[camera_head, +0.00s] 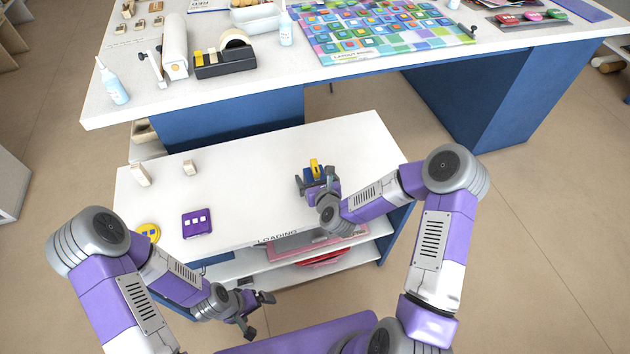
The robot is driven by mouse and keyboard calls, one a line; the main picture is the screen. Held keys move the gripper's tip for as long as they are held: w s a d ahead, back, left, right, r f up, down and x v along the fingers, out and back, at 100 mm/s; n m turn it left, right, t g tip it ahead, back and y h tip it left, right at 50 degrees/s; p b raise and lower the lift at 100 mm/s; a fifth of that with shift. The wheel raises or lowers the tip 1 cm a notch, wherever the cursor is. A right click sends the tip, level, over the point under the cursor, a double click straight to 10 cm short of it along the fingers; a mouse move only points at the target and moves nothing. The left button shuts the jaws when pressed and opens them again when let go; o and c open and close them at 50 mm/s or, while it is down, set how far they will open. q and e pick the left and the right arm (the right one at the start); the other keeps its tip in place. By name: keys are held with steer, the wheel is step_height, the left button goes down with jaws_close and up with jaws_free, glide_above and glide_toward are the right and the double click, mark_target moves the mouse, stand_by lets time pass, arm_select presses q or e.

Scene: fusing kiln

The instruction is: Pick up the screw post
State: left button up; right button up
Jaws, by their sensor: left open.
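Two small cream posts stand on the white loading table, one at its back left corner (140,175) and one a little right of it (190,168). I cannot tell which piece is the screw post. My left gripper (259,315) is open and empty, low in front of the table's front edge and well apart from both posts. My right gripper (318,180) is over the right part of the table, at a small blue and yellow piece (314,166). Its fingers partly hide this piece, and whether they grip it is unclear.
A purple block (197,223) and a yellow disc (148,232) lie at the table's front left. The middle of the loading table (250,180) is clear. Behind it, a larger blue-based table holds a tape dispenser (225,58), a bottle (113,88) and a colourful tile panel (375,30).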

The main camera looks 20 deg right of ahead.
steer(key=c, duration=1.1)
steer(key=shift+c, duration=0.4)
steer(key=shift+r, duration=0.1)
